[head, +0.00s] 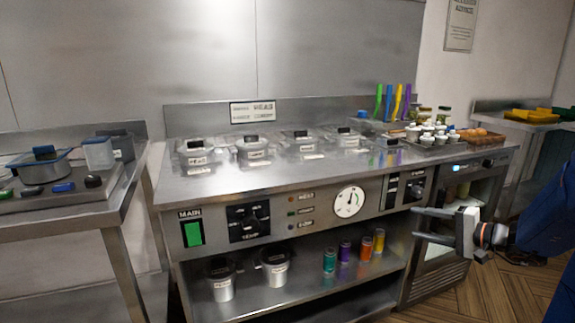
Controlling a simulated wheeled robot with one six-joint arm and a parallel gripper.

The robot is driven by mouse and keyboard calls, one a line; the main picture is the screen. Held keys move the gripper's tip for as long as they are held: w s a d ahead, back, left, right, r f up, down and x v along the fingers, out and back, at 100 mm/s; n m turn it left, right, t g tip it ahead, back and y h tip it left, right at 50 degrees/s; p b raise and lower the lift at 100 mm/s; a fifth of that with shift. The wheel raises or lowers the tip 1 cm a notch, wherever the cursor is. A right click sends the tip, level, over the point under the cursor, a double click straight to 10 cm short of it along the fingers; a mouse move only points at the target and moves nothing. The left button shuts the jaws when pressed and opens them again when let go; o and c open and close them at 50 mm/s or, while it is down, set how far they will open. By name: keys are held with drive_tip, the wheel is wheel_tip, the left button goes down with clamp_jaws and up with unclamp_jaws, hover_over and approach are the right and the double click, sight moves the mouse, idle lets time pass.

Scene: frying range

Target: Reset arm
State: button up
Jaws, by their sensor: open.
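My gripper (432,225) is at the right of the head view, in front of the right end of the steel frying range (330,179). Its two grey fingers point left and stand apart, with nothing between them. My arm reaches in from the right edge, and the gripper covers part of the range's right front.
Several lidded containers (253,149) stand along the back of the range top. A tray of small white cups (427,137) is at its right end. The lower shelf holds two pots (222,279) and coloured jars (330,260). A side table (60,206) stands left.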

drive_tip(key=s+a+f+n+g+h, duration=0.25)
drive_tip(key=s+a+n+g, duration=0.45)
drive_tip(key=s+a, duration=1.05)
drive_tip(key=s+d+n+h, duration=0.1)
drive_tip(key=s+d+h, duration=0.1)
drive_tip(key=s+h, duration=0.2)
drive_tip(key=s+d+n+h, duration=0.1)
drive_tip(key=s+d+h, duration=0.2)
drive_tip(key=s, duration=0.7)
drive_tip(key=shift+d+f+h, duration=0.3)
drive_tip(key=shift+d+h, duration=0.05)
drive_tip(key=shift+s, duration=0.1)
drive_tip(key=shift+c, duration=0.6)
